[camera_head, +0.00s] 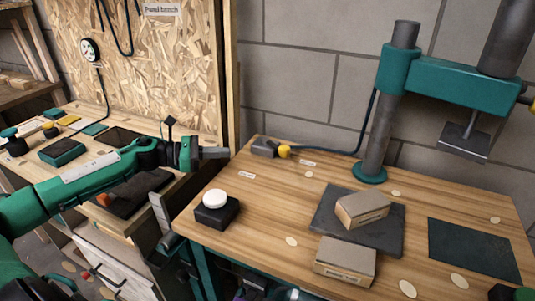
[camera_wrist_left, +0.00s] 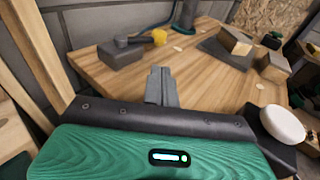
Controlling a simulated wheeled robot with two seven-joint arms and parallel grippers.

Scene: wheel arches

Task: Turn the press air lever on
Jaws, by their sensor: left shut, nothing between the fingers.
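The press air lever has a yellow knob (camera_head: 284,151) at the right end of a grey valve block (camera_head: 264,147), at the back left of the wooden press table. A dark hose runs from there to the press column. My left gripper (camera_head: 226,153) is shut and empty, left of the valve block and apart from it in the head view. In the left wrist view the shut fingers (camera_wrist_left: 160,72) point toward the table's back, with the yellow knob (camera_wrist_left: 159,37) and the block (camera_wrist_left: 122,52) beyond them. My right gripper is not in view.
A dark box with a white round button (camera_head: 214,198) stands at the table's front left. Two cardboard-coloured blocks (camera_head: 345,262) and a dark mat (camera_head: 322,218) lie in the middle. The green press (camera_head: 430,77) stands behind. A wooden post (camera_head: 231,80) rises left of the table.

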